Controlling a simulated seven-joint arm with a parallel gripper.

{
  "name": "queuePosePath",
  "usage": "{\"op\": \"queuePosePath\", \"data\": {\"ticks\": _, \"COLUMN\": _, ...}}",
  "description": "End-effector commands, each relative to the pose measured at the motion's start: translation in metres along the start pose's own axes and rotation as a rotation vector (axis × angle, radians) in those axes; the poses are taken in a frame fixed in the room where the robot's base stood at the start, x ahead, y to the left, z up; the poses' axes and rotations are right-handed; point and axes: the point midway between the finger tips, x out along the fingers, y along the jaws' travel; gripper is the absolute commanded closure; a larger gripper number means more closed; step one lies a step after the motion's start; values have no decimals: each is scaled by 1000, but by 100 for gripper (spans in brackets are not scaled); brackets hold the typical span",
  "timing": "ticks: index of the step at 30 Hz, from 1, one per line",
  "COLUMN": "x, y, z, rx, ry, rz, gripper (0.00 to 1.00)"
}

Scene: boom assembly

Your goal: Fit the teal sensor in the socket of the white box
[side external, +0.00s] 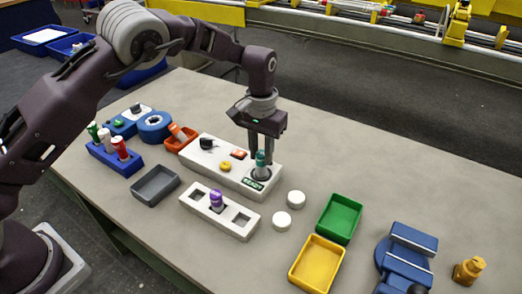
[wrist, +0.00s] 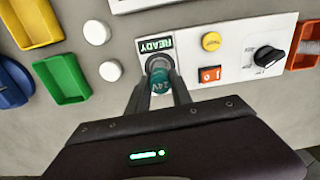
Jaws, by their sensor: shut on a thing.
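The teal sensor (side external: 260,159) stands upright at the right end of the white box (side external: 222,171), over the round socket (side external: 260,174) beside the READY label. My gripper (side external: 261,152) points down from above and is shut on the sensor's upper part. In the wrist view the sensor (wrist: 161,84) sits between my two fingers, with a "24V" mark on its top. Its lower end appears to be at the socket; I cannot tell how deep it sits. The box also carries a yellow button (wrist: 211,41), an orange switch (wrist: 209,75) and a black knob (wrist: 267,56).
A white block (side external: 238,221) with square holes and a purple-topped piece (side external: 216,197) stands in front of the box. Two white discs (side external: 296,198), a green tray (side external: 339,218) and a yellow tray (side external: 317,264) lie to the right. The table behind the box is clear.

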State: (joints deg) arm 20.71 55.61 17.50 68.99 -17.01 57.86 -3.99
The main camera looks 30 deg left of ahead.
Motion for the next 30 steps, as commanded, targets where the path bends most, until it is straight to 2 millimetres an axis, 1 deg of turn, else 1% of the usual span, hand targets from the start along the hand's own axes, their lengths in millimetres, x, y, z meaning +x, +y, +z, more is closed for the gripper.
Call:
{"op": "queuePosePath", "data": {"ticks": 14, "x": 2, "y": 0, "z": 0, "rx": 0, "ry": 0, "rz": 1, "gripper": 100}}
{"op": "queuePosePath", "data": {"ticks": 30, "x": 18, "y": 0, "z": 0, "rx": 0, "ry": 0, "rz": 0, "gripper": 100}}
